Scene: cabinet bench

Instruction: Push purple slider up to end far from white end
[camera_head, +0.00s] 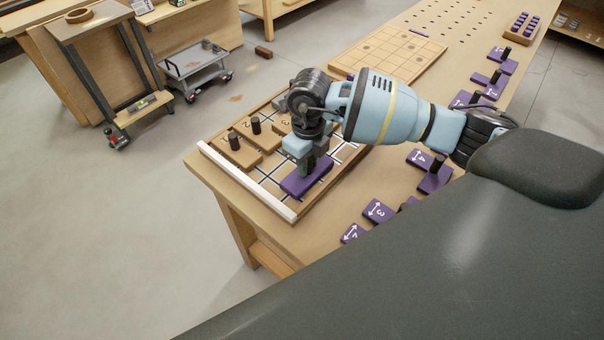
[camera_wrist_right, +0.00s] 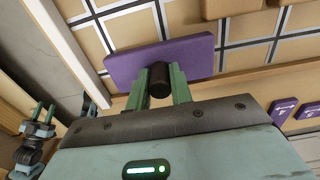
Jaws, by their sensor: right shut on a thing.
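The purple slider (camera_head: 307,177) lies on the wooden grid board, near the white end (camera_head: 246,181) but with a gap between them. My right gripper (camera_head: 309,165) reaches down over it and is shut on its dark peg. In the right wrist view the peg (camera_wrist_right: 160,82) stands between the two green fingers, and the purple slider (camera_wrist_right: 160,60) lies flat behind them on the grid. The white end also shows in the wrist view (camera_wrist_right: 68,45) at the left. My left gripper is not in the head view.
Wooden sliders with dark pegs (camera_head: 235,151) stand on the same board, left of my arm. Several purple pieces (camera_head: 378,211) lie along the bench's right side. A second grid board (camera_head: 390,52) lies farther back. My right arm hides part of the first board.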

